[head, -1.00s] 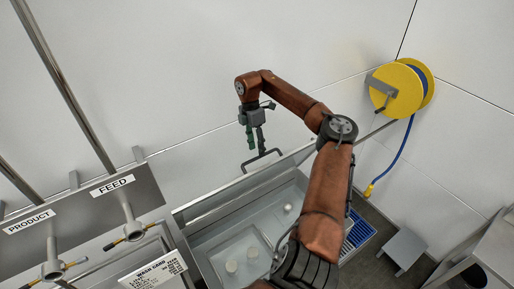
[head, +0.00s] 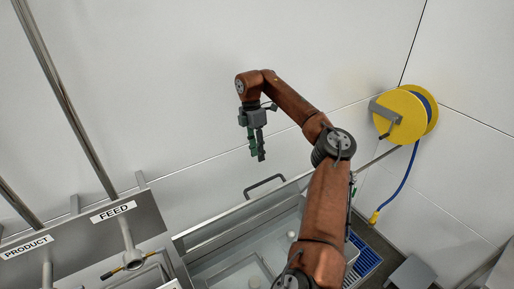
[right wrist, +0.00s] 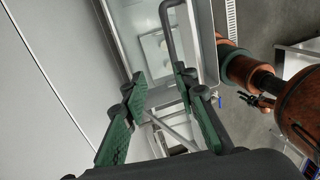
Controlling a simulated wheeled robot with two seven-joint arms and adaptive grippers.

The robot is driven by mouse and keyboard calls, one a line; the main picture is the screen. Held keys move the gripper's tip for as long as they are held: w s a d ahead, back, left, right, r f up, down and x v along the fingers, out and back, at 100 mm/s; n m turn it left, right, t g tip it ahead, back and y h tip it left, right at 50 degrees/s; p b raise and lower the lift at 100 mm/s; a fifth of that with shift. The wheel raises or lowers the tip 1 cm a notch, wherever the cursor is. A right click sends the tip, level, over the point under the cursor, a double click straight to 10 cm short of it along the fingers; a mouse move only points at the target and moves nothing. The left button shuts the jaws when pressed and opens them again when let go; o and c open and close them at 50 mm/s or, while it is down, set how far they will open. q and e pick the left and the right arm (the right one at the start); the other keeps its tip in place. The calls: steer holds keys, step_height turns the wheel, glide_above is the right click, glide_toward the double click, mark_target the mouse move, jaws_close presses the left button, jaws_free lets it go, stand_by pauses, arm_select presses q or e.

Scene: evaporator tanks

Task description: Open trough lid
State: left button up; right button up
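The steel trough (head: 208,240) is in the lower middle of the head view, partly behind my right arm. Its inside shows, and a pale metal panel, which looks like the raised lid (head: 235,222), stands along its back edge. A dark bar handle (head: 264,183) rises from that panel's top edge. It also shows in the right wrist view as a grey bar handle (right wrist: 167,22). My right gripper (head: 257,154) points down above the handle, apart from it. In the wrist view its green fingers (right wrist: 160,75) are spread with nothing between the tips.
A yellow hose reel (head: 405,115) with a blue hose hangs on the right wall. A blue rack (head: 366,262) is right of the trough. The FEED panel (head: 120,230) with pipes and a valve is at left. The white wall is close behind the gripper.

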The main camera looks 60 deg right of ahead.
step_height(320, 180, up, 2)
steer(key=shift+r, duration=0.1)
steer(key=shift+d, duration=0.1)
stand_by(0.3)
stand_by(0.6)
